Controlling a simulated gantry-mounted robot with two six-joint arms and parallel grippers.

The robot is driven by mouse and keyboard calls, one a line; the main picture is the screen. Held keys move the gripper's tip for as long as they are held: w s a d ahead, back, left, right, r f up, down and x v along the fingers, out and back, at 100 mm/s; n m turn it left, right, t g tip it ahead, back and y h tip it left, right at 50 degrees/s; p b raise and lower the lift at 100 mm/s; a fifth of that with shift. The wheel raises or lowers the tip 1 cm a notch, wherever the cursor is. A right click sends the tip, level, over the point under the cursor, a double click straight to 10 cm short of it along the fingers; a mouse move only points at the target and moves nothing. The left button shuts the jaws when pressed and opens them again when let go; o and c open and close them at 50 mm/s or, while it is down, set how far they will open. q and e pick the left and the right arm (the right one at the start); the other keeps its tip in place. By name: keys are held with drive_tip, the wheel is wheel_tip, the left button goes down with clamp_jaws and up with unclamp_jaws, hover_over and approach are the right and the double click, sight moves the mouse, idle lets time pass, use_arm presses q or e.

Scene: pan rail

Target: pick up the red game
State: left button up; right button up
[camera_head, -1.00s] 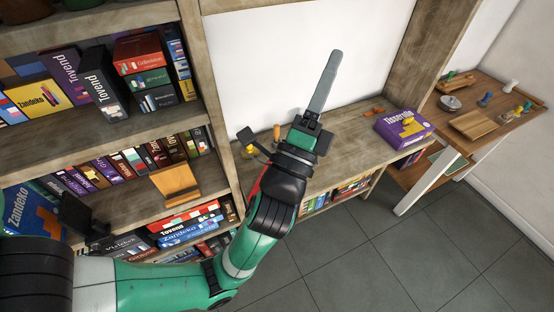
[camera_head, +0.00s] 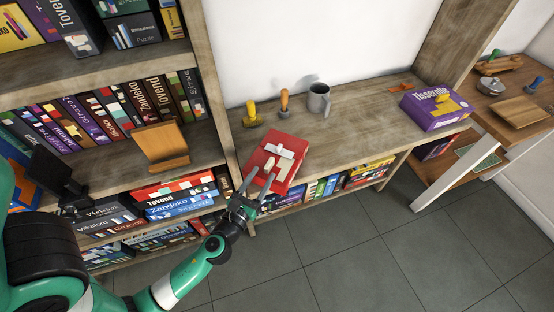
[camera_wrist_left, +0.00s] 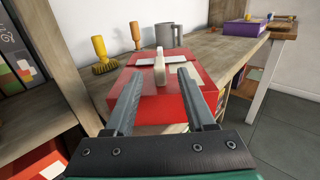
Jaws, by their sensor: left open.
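The red game (camera_head: 285,150) is a flat red box lying on the wooden counter, its near end at the front edge. My left gripper (camera_head: 258,178) is open at the near end of the box. In the left wrist view its two fingers (camera_wrist_left: 160,98) point forward, one on each side of the box's middle, with the red surface (camera_wrist_left: 115,92) between and beyond them. I cannot tell whether they touch it. My right gripper is not in view.
Behind the box stand a yellow-handled brush (camera_head: 252,115), an orange-handled tool (camera_head: 284,103) and a grey mug (camera_head: 319,99). A purple game box (camera_head: 432,112) lies farther right. A shelf upright (camera_head: 218,85) rises to the left.

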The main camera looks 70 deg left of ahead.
sight(272, 159)
use_arm(q)
drive_tip(key=shift+x, duration=0.95)
drive_tip(key=x, duration=0.5)
drive_tip(key=shift+a+r+p, duration=0.1)
drive_tip(key=shift+r+p, duration=0.05)
drive_tip(key=shift+p, duration=0.25)
clamp_jaws()
drive_tip(key=shift+r, duration=0.1)
